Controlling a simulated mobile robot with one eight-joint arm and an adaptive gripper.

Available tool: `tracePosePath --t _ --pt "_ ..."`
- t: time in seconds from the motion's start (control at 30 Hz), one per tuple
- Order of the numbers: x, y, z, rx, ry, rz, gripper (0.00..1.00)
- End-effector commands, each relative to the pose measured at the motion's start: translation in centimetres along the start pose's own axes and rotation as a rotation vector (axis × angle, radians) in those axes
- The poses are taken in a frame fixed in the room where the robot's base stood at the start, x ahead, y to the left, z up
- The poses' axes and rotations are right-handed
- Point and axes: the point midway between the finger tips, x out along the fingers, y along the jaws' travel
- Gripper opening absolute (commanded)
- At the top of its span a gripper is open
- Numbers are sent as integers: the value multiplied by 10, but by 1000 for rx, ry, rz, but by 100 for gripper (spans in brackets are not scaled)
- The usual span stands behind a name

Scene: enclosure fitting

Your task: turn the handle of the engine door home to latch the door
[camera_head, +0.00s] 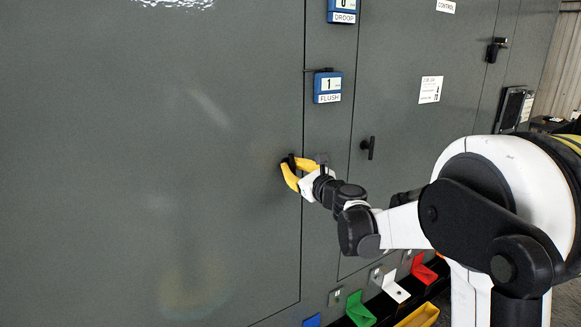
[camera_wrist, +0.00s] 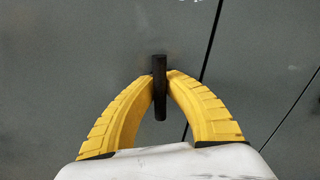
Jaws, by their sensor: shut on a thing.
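The engine door (camera_head: 160,150) is a large flat grey panel on the left in the head view, lying close to flush with the frame beside it. Its black handle (camera_wrist: 159,88) shows in the wrist view as a bar pointing along the picture's vertical. My gripper (camera_wrist: 159,78) has yellow fingers shut on the handle, one finger on each side. In the head view my gripper (camera_head: 288,168) is at the door's right edge, and its fingers hide much of the handle. The seam (camera_wrist: 212,42) runs to the right of the handle in the wrist view.
Blue gauges marked FLUSH (camera_head: 328,87) and DROOP (camera_head: 342,11) are on the frame above my gripper. Another black handle (camera_head: 367,148) is on the panel to the right. Green (camera_head: 359,308), white (camera_head: 396,286) and red (camera_head: 424,270) brackets stand low along the cabinet's foot.

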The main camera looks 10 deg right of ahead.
Motion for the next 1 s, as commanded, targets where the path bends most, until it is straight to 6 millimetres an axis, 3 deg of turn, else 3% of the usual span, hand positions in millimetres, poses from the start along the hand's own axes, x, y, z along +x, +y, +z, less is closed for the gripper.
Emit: tracePosePath --t 0.3,0.8,0.83,0.9,1.0 --pt "0 0 0 101 0 0 0" --pt "0 0 0 117 0 0 0" --pt "0 0 0 117 0 0 19" --pt "0 0 0 117 0 0 40" --pt "0 0 0 117 0 0 40"
